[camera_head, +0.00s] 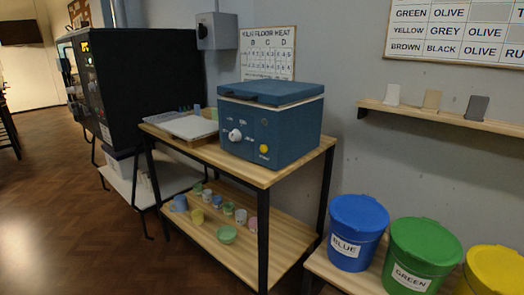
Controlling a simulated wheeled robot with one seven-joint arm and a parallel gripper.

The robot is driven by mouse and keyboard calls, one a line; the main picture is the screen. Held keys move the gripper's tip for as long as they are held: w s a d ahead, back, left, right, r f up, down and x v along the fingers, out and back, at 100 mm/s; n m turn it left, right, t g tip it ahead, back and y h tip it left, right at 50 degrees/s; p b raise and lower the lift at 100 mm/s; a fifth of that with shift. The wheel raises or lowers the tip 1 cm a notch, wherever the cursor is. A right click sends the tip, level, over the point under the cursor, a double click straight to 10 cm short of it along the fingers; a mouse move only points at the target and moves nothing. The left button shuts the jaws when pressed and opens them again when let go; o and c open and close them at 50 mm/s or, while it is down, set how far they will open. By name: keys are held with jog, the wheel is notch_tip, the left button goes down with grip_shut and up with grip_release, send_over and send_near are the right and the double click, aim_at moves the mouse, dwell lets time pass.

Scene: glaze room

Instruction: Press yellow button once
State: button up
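A yellow button (264,149) sits on the front face of a blue box-shaped kiln (290,132), to the right of a white knob (235,135). The kiln has a blue lid that looks closed. It stands on the top of a wooden table (262,177) with black legs. Small white labels are around the knob and under the button, too small to read. My gripper is not in view.
A large black cabinet (150,85) stands at the left. Lidded buckets, blue (358,222), green (424,250) and yellow (495,270), stand on a low bench at the right. Small pots fill the lower shelf (240,247). Open wooden floor (80,230) lies at the front left.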

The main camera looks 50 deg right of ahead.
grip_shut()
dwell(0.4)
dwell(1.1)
